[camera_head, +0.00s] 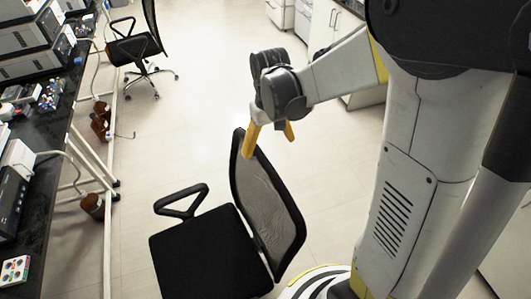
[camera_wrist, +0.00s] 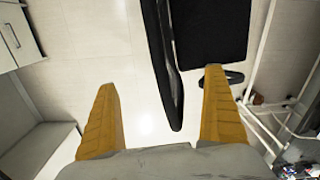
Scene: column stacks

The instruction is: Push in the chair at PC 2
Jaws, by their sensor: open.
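In the wrist view, the backrest edge (camera_wrist: 165,60) lies between the open fingers (camera_wrist: 160,79), nearer the right one; contact cannot be told. The seat (camera_wrist: 212,30) and an armrest (camera_wrist: 234,77) show beyond. A second black chair (camera_head: 135,48) stands farther back by the bench. No label shows which one is PC 2.
A dark lab bench (camera_head: 58,128) with instruments runs along the left, with white legs and brown bottles (camera_head: 100,122) beneath. White cabinets (camera_head: 335,25) stand at the back right. The floor (camera_head: 185,120) between the two chairs is clear.

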